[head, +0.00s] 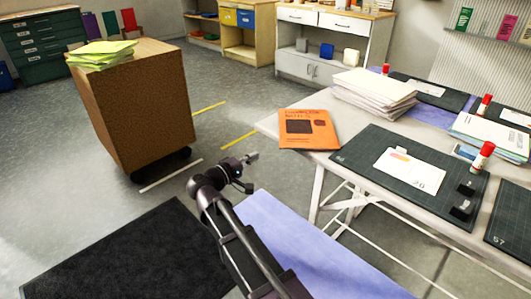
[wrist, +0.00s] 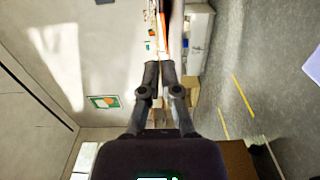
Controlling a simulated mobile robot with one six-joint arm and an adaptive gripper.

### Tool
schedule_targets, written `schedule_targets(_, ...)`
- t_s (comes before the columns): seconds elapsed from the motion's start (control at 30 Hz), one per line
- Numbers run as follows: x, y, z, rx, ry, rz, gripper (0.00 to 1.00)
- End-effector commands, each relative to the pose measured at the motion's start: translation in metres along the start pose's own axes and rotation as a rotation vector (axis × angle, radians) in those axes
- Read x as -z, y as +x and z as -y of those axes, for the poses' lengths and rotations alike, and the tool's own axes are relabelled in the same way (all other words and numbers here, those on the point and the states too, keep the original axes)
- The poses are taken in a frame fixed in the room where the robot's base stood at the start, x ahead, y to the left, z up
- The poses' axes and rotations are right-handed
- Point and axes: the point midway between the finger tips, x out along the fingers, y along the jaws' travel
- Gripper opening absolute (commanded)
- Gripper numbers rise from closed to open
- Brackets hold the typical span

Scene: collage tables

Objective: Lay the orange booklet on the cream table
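The orange booklet (head: 308,130) lies flat, cover up, at the near left corner of a pale, cream-looking table (head: 335,158) in the head view. Its near edge is at or slightly over the table's edge. My gripper (head: 252,157) is in the air left of and below the booklet in the picture, apart from it. In the wrist view my gripper (wrist: 160,65) points ahead, its two fingers nearly parallel with a narrow gap and nothing seen held. A thin orange strip (wrist: 162,28) shows beyond the fingertips; it may be the booklet seen edge-on.
A paper stack (head: 372,92), dark cutting mats (head: 375,150) and red-capped glue sticks (head: 482,156) crowd the table. A brown cabinet (head: 135,105) with green-yellow papers (head: 100,55) stands at the left. Grey floor between it and the table is clear, apart from mats.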

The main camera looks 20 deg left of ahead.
Motion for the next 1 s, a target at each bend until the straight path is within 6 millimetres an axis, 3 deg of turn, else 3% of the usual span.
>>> schedule_targets(0.6, -0.023, 0.051, -0.015, 0.449, 0.414, 0.246, 0.00)
schedule_targets(1.0, -0.034, 0.061, -0.031, 0.759, 0.730, 0.532, 0.00)
